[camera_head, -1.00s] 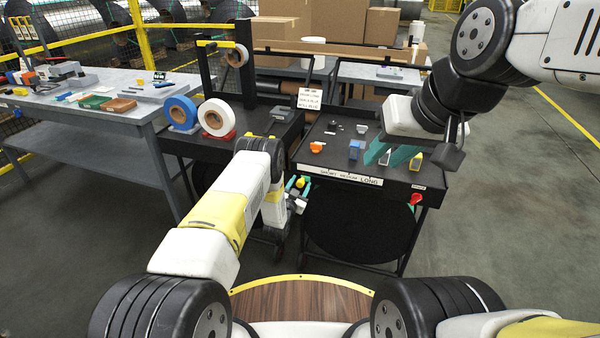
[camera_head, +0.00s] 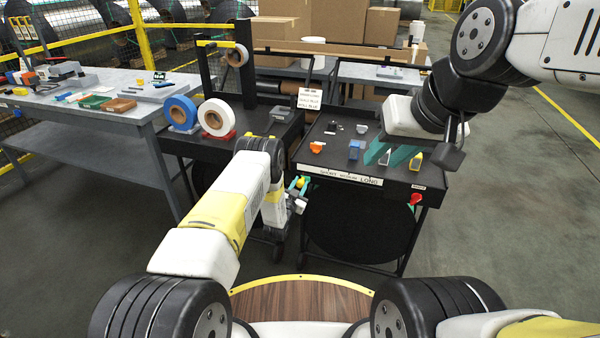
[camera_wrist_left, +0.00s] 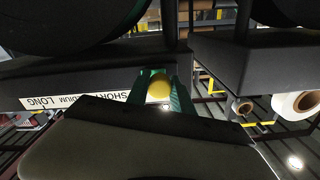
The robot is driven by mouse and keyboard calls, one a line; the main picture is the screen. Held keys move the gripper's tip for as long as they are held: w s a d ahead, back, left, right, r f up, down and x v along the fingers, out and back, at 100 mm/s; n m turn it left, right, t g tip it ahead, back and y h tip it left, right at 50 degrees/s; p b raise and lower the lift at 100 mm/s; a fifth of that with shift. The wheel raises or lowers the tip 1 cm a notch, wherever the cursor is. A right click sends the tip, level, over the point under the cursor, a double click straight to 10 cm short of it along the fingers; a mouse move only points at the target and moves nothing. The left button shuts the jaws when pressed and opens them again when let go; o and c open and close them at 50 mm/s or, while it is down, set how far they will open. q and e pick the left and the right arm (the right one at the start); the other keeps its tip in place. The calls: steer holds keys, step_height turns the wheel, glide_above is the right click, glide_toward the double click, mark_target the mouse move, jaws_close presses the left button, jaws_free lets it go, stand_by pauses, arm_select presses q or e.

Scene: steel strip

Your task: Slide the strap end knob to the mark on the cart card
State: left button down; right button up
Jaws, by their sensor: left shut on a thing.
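The yellow strap end knob (camera_wrist_left: 158,87) sits between the teal fingers of my left gripper (camera_wrist_left: 160,92), which is shut on it. In the head view the knob (camera_head: 300,183) and my left gripper (camera_head: 297,187) are at the front left corner of the black cart (camera_head: 335,132). They are beside the left, SHORT end of the white scale strip (camera_head: 340,175), marked SHORT, MEDIUM, LONG. A white card (camera_head: 309,98) stands at the cart's back left; its print is too small to read surely. My right gripper (camera_head: 389,155) is open above the cart's right side.
On the cart are an orange piece (camera_head: 317,147), a blue block (camera_head: 355,149) and a yellow-marked piece (camera_head: 416,161). A red knob (camera_head: 416,199) is at its front right. Blue (camera_head: 180,112) and white (camera_head: 216,117) rolls stand on the table to the left.

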arm_select(q)
steer(key=shift+d, duration=0.1)
stand_by(0.7)
steer(key=s+d, duration=0.2)
steer(key=d, duration=0.6)
steer(key=s+d, duration=0.3)
steer(key=d, duration=0.5)
steer(key=s+d, duration=0.3)
steer(key=d, duration=0.5)
steer(key=shift+d, duration=0.3)
steer(key=c, duration=1.1)
jaws_free()
steer(key=shift+s, duration=0.1)
steer(key=v, duration=0.7)
steer(key=shift+s+a, duration=0.15)
steer(key=shift+s, duration=0.15)
